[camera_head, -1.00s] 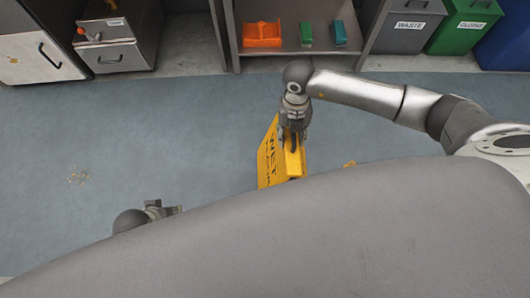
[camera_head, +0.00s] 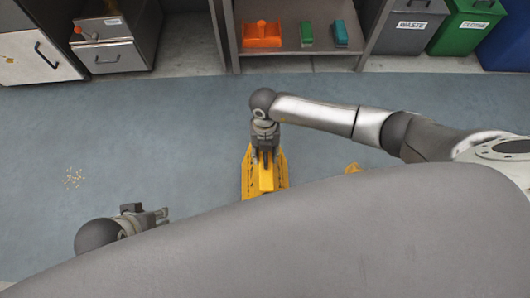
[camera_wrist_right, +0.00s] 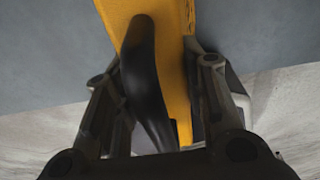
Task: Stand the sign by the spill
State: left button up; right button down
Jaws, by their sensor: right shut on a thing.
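The yellow sign (camera_head: 266,182) hangs or stands below my right gripper (camera_head: 264,150), seen from above, its two panels spreading to either side. My right gripper is shut on it at the top. In the right wrist view the sign (camera_wrist_right: 175,45) and its black handle (camera_wrist_right: 145,80) lie between the fingers (camera_wrist_right: 165,105). Whether its feet touch the floor is hidden. The spill, a small scatter of pale bits (camera_head: 74,178), lies on the floor at the left. My left gripper (camera_head: 162,215) is low at the left, away from the sign; its fingers are too small to judge.
A shelf (camera_head: 292,42) with an orange dustpan-like item (camera_head: 262,36) and green and teal items stands at the back. Grey cabinets (camera_head: 115,55) are at back left, bins (camera_head: 403,32) at back right. Floor around the spill is clear.

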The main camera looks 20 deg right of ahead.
jog(key=shift+w+f, duration=0.1)
jog(key=shift+f, duration=0.1)
jog(key=c, duration=0.9)
grip_release()
jog(key=shift+f, duration=0.1)
